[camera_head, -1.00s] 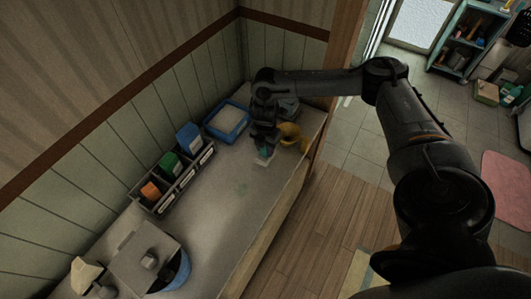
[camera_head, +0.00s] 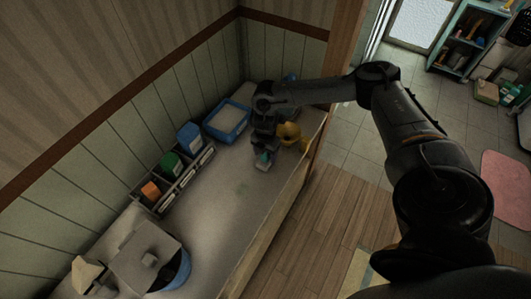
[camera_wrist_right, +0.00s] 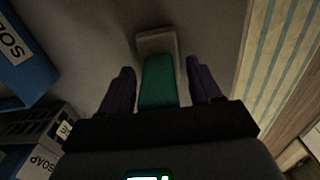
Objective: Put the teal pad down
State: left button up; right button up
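The teal pad (camera_head: 263,156) is at the far end of the counter, under my right gripper (camera_head: 263,150). In the right wrist view the teal pad (camera_wrist_right: 158,84) lies between the two dark fingers of my right gripper (camera_wrist_right: 160,76). A gap shows on each side of it, so the fingers look open around it. A pale grey block (camera_wrist_right: 157,42) shows at the pad's far end and partly under it. Whether the pad touches the counter is hard to tell. My left gripper is not in view.
A yellow object (camera_head: 291,131) stands close beside my right gripper. A blue tray (camera_head: 243,127) is by the wall. A grey caddy (camera_head: 158,208) holds blue, green and orange items. A blue tub (camera_head: 181,272) is at the near end. The counter's middle (camera_head: 215,205) is clear, with a faint greenish mark.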

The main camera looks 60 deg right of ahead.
jog(key=shift+r, duration=0.45)
notch_tip(320, 180, up, 10)
jog(key=shift+r+p, duration=0.1)
jog(key=shift+p, duration=0.5)
jog(key=shift+r+p, duration=0.4)
jog(key=shift+r, duration=0.25)
